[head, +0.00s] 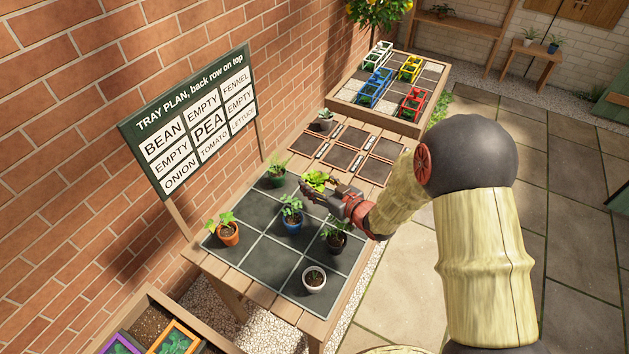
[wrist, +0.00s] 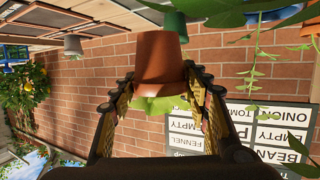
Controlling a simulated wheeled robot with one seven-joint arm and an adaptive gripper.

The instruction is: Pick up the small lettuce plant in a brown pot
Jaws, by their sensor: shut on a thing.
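The small lettuce plant (head: 317,180) has bright green leaves and shows just above my gripper (head: 324,193) in the head view. Its pot is mostly hidden there by the gripper. In the wrist view, which looks upside down, the brown pot (wrist: 162,58) sits between the two fingers of my gripper (wrist: 158,90), with lettuce leaves (wrist: 155,108) beside it. The fingers are shut on the plant. It appears held above the dark tiled table area (head: 262,250), though the exact height is hard to tell.
A sign (head: 195,120) stands at left before the brick wall. Behind lies a sectioned brown tray (head: 350,135).

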